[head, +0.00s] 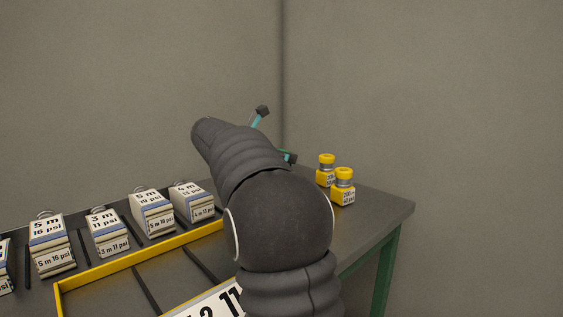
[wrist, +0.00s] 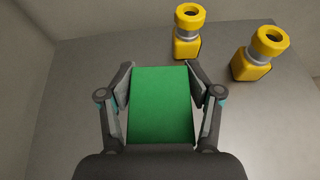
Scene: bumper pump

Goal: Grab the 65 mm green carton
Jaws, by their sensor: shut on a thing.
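A green carton (wrist: 162,105) sits between the two fingers of my gripper (wrist: 162,88) in the wrist view. The fingers are shut on its left and right sides. In the head view my arm hides most of the gripper (head: 276,135) and nearly all of the carton; only a small green patch shows beside a fingertip. I cannot tell whether the carton touches the table.
Two yellow-capped bottles (head: 326,170) (head: 343,187) stand on the grey table (head: 385,208), right of the gripper. Several white labelled blocks (head: 152,212) stand in a row at left, behind a yellow-edged tray (head: 140,258). Walls close off the back. The table's right corner is clear.

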